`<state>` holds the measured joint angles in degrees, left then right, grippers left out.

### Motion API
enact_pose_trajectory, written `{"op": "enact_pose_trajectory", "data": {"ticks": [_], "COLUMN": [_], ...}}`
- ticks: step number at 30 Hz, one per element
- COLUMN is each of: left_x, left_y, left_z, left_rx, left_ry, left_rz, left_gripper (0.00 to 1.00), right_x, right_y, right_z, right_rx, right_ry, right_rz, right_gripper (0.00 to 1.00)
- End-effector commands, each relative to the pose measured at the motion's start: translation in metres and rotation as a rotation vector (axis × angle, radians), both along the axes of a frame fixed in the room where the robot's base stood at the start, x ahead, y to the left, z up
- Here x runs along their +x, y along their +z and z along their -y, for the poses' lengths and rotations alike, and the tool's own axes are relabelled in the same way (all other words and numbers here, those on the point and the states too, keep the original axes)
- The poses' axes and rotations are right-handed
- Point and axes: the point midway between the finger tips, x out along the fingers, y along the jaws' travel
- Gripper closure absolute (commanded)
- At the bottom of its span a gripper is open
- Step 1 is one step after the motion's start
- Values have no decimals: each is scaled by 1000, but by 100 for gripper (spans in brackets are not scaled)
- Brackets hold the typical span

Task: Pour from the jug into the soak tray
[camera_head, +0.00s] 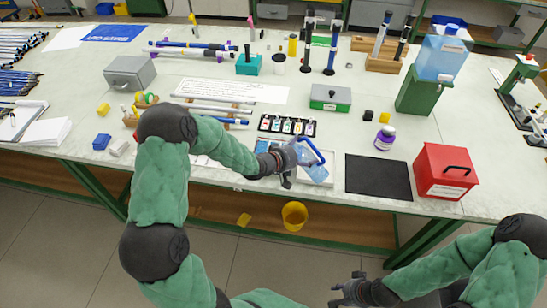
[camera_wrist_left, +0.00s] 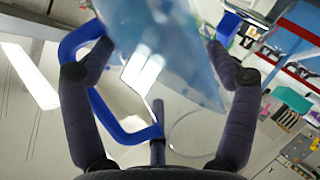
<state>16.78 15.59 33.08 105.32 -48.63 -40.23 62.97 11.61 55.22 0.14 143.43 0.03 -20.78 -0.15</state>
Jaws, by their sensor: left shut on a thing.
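The clear jug (camera_head: 316,174) with a blue handle (camera_head: 312,147) is held by my left gripper (camera_head: 294,158) over the front edge of the worktable. In the left wrist view, the translucent jug body (camera_wrist_left: 165,45) fills the top middle between the two fingers, and its blue handle (camera_wrist_left: 68,48) loops at the left. The jug looks tilted. A pale tray (camera_head: 331,182), likely the soak tray, lies beneath it, mostly hidden by jug and gripper. I cannot see whether liquid is flowing. My right gripper (camera_head: 338,292) is empty, low in front of the table, fingers apart.
A black mat (camera_head: 378,177) and a red box (camera_head: 445,171) lie right of the tray. A rack of small bottles (camera_head: 287,125) stands behind it. A yellow bucket (camera_head: 294,215) is below the table.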

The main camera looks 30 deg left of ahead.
Motion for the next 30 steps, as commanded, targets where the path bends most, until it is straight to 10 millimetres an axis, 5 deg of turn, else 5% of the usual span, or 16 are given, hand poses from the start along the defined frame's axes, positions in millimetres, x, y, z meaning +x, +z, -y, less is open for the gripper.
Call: {"op": "enact_pose_trajectory", "data": {"ticks": [30], "left_x": [1], "left_y": [-2], "left_z": [-1], "left_rx": [-58], "left_ry": [1], "left_rz": [-11], "left_gripper": [71], "right_x": [0], "right_y": [8], "right_z": [0], "right_rx": [0], "right_ry": [0], "right_rz": [0], "right_gripper": [65]}}
